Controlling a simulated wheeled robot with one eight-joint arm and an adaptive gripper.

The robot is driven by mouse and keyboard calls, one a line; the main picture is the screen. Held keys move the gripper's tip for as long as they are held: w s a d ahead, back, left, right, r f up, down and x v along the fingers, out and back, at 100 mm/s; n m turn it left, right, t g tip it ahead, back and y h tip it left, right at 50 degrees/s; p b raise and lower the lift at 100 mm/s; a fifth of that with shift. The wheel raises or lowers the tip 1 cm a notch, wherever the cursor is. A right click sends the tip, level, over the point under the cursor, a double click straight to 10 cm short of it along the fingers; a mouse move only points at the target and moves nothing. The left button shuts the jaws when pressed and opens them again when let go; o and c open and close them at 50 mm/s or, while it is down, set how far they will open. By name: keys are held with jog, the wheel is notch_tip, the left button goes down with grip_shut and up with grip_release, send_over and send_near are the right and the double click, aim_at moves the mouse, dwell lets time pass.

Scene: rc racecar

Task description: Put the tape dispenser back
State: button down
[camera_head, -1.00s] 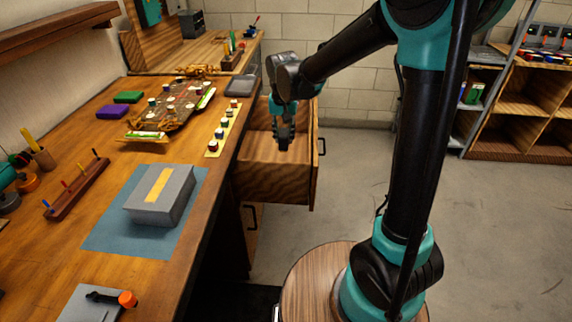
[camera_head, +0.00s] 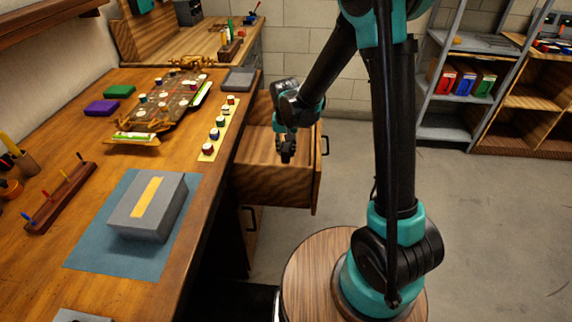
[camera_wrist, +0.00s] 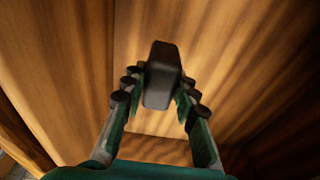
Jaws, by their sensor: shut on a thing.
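A dark grey block-shaped object, seemingly the tape dispenser (camera_wrist: 161,72), is between the fingers of my gripper (camera_wrist: 160,92) in the wrist view. The fingers are shut on it from both sides. Brown wood grain fills the wrist view behind the object. I cannot tell whether the object touches the drawer.
The workbench (camera_head: 105,165) holds a grey box (camera_head: 160,222) with a yellow stripe on a blue mat (camera_head: 90,258), a peg rack (camera_head: 62,200) and a strip of small pots (camera_head: 206,152). A metal shelf (camera_head: 468,42) stands at the right. The floor is clear.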

aim_at(286, 148)
jog(key=shift+f, duration=3.85)
jog(key=shift+f, duration=0.1)
jog(key=c, duration=1.2)
grip_release()
jog(key=r, duration=0.4)
jog(key=s+r, duration=0.1)
jog(key=r, duration=0.7)
jog(key=shift+s+r, duration=0.1)
jog(key=shift+s, duration=0.15)
